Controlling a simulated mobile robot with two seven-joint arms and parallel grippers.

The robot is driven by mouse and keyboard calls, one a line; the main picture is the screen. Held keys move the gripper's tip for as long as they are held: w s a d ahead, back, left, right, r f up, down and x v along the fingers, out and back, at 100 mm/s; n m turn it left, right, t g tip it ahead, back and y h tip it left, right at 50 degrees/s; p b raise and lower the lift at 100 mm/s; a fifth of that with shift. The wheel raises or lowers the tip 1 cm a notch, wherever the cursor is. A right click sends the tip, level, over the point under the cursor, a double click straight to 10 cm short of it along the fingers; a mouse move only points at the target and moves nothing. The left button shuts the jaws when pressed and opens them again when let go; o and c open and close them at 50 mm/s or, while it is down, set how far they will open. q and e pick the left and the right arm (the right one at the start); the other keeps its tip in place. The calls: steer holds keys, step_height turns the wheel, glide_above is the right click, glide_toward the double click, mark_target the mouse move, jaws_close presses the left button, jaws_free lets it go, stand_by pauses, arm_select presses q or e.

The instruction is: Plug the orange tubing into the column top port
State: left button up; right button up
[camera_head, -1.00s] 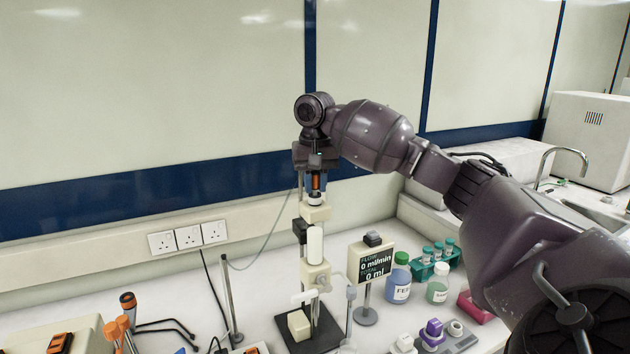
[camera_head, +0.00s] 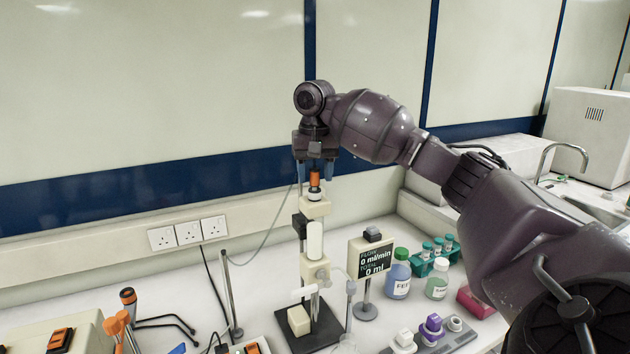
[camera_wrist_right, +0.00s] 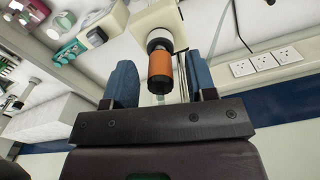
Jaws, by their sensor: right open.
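The orange tubing end (camera_head: 315,180) stands upright on the white top port (camera_head: 315,194) of the column (camera_head: 315,242). My right gripper (camera_head: 315,177) is open above the column. In the wrist view, its blue fingers (camera_wrist_right: 159,66) stand on either side of the orange piece, with space on both sides. My left gripper is not in view.
A flow display (camera_head: 375,258), a blue-liquid bottle (camera_head: 398,277) and a teal tube rack (camera_head: 425,266) stand right of the column. A thin metal post (camera_head: 232,295) stands to the left. Wall sockets (camera_head: 188,234) are behind. The space above the column is free around my gripper.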

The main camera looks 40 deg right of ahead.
mark_target(315, 169)
step_height(315, 169, up, 9)
stand_by(0.3)
stand_by(0.6)
